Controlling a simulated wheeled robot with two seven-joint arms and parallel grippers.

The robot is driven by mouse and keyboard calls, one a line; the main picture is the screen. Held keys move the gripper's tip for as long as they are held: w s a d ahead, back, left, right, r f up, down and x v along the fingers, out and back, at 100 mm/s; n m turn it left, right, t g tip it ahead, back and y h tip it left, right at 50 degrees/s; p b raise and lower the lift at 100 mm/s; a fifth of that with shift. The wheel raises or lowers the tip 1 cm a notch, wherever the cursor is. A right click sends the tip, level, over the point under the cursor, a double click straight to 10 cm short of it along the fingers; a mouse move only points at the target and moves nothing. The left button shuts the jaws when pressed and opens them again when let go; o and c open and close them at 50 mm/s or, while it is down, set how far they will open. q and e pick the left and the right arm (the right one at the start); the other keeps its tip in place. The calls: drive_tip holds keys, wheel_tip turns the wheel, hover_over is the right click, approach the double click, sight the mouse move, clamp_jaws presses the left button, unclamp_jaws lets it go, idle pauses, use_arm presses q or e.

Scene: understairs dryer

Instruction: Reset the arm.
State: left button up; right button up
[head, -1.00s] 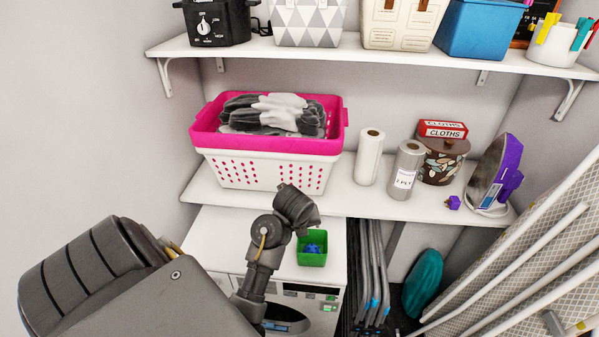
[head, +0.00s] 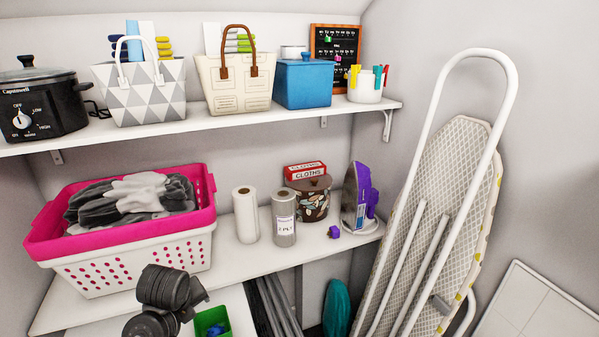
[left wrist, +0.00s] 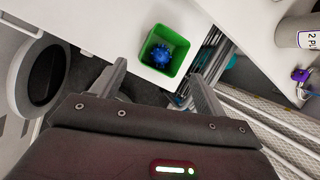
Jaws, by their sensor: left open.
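My left arm (head: 168,290) shows at the bottom of the head view, in front of the laundry basket and beside a green box. Its fingers are not clear there. In the left wrist view my left gripper (left wrist: 160,85) is open, its two fingers apart with nothing between them. The green box (left wrist: 163,50) lies beyond the fingertips on the white dryer top, with a blue spiky ball (left wrist: 166,55) inside it. The green box is also partly visible in the head view (head: 213,322). My right gripper is in neither view.
The pink-rimmed laundry basket (head: 130,240) stands on the lower shelf, close behind my arm. An ironing board (head: 435,200) leans at the right.

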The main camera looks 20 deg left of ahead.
use_arm(q)
drive_tip(key=s+d+f+n+h, duration=0.1)
drive_tip(key=s+d+f+n, duration=0.55)
drive_tip(key=s+n, duration=0.4)
drive_tip(key=s+d+f+n+h, duration=0.2)
drive_tip(key=s+d+f+n, duration=0.3)
drive_tip(key=s+d+n, duration=0.45)
wheel_tip(320, 180, down, 36)
drive_tip(key=s+a+n+g+b, duration=0.2)
drive_tip(key=s+b, duration=0.1)
drive_tip(key=b, duration=0.5)
drive_tip(key=s+a+f+b, duration=0.1)
drive_tip(key=s+f+b, duration=0.1)
drive_tip(key=s+f, duration=0.5)
drive_tip(key=s+a+f+g+b, duration=0.1)
drive_tip(key=s+f+b, duration=0.2)
drive_tip(key=s+f, duration=0.5)
wheel_tip(320, 180, down, 4)
drive_tip(key=shift+s+a+f+y, duration=0.1)
drive_tip(key=shift+s+a+y, duration=0.05)
drive_tip(key=shift+a+y, duration=0.2)
